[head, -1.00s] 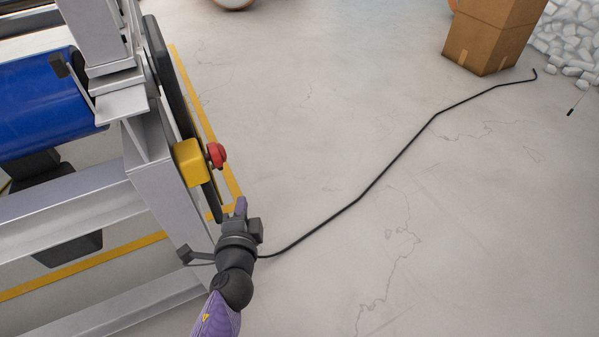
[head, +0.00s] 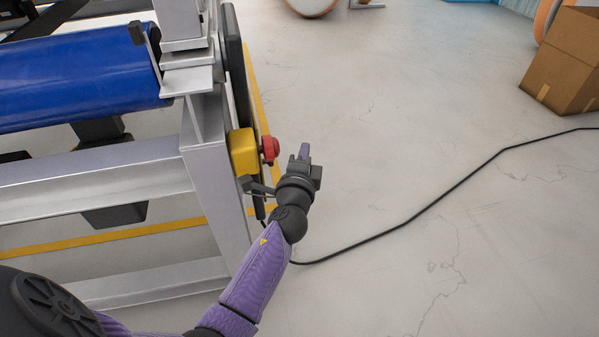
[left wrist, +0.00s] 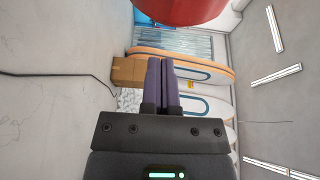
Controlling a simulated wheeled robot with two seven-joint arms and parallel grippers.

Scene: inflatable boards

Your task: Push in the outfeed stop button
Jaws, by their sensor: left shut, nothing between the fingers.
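The red stop button (head: 270,149) sticks out to the right from its yellow box (head: 244,152), which is fixed to the end post of the metal conveyor frame. My left gripper (head: 304,152) is shut and empty, just to the right of the button in the head view, with a small gap seeming to lie between them. In the left wrist view the red button (left wrist: 182,10) fills the top edge, above my closed purple fingers (left wrist: 161,82). Part of it is cut off there. My right gripper is not in view.
The conveyor with a blue belt (head: 80,78) and metal frame (head: 95,172) stands at the left. A black cable (head: 430,205) lies across the floor. A cardboard box (head: 563,62) stands at the upper right. Boards (left wrist: 190,68) show in the left wrist view. The floor to the right is mostly clear.

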